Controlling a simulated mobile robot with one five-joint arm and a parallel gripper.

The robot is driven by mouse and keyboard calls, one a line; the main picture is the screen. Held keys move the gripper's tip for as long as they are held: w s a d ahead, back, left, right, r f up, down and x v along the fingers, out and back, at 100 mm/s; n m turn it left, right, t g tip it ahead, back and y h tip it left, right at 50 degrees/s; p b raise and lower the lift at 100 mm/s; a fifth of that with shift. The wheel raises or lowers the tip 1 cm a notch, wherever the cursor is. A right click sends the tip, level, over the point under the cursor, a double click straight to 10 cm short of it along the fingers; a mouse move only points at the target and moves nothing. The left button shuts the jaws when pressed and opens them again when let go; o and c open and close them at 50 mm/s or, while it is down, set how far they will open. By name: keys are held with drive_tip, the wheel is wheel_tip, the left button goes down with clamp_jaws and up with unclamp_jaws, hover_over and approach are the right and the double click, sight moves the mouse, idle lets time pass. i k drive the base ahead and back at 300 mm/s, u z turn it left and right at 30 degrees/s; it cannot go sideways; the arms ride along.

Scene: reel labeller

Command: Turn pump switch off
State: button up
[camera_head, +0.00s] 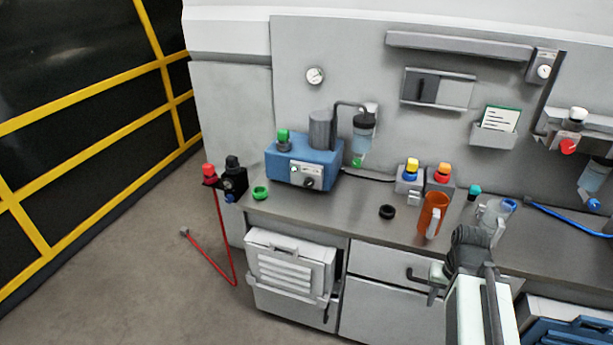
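A blue box-shaped unit (298,158), which looks like the pump, stands on the left part of the grey counter. Its front has a pale panel (306,174) with a small dark knob or switch (309,183) and a small green spot beside it. The switch's position is too small to read. A grey cylinder and a green-topped knob (283,136) sit on top of the unit. My gripper (468,240) is at the lower right, over the counter's front edge, well to the right of the unit and apart from it. Its fingers are not clear enough to tell open from shut.
On the counter (345,213) are an orange mug (432,214), a clear jug (493,217), a black ring (387,212), a green ring (260,192) and boxes with yellow (411,165) and red-orange (443,172) buttons. Red and black fittings (222,178) project at the left end. Floor at left is mostly clear.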

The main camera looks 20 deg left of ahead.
sight(309, 182)
drive_tip(key=u, duration=4.4)
drive_tip(key=k, duration=1.35)
drive_tip(key=z, duration=1)
drive_tip(key=i, duration=1)
drive_tip(key=u, duration=0.1)
